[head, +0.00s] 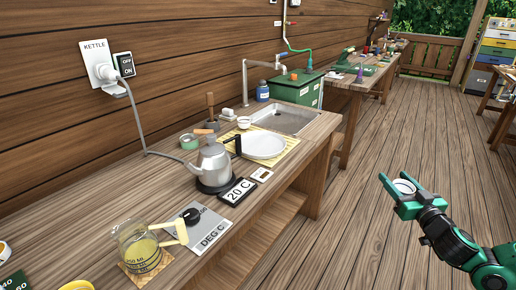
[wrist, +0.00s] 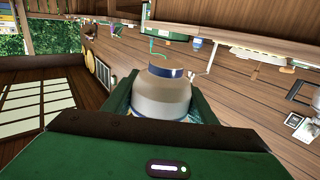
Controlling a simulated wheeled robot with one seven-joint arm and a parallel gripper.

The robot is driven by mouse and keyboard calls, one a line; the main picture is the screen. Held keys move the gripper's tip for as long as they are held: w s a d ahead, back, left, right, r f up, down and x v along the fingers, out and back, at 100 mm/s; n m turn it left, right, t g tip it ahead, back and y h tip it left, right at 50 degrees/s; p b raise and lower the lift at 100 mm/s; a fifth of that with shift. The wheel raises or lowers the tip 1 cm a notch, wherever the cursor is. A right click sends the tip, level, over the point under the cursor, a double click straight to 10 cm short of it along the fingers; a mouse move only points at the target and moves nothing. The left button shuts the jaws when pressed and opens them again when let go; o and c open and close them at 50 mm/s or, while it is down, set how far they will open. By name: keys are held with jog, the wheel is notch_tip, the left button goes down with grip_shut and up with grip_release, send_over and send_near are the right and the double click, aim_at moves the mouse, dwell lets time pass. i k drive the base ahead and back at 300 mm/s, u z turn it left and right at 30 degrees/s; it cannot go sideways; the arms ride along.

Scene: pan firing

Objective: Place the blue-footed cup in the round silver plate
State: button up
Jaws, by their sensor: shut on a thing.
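My gripper (head: 405,188) is at the right of the head view, out over the open floor, away from the bench. It is shut on the cup, whose pale round rim (head: 404,185) shows between the green jaws. In the wrist view the blue-footed cup (wrist: 165,93) sits between the fingers, a grey-white body with a blue band near its narrow end. A round, pale plate (head: 263,145) lies on a yellow mat on the bench, beyond the kettle. It looks white to light silver and appears empty.
A sink (head: 285,119) and green box (head: 296,88) lie beyond. A glass jug (head: 137,246) is nearer. The floor between gripper and bench is clear.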

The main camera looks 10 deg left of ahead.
aim_at(261, 144)
jog(key=i, duration=0.95)
jog(key=z, duration=0.05)
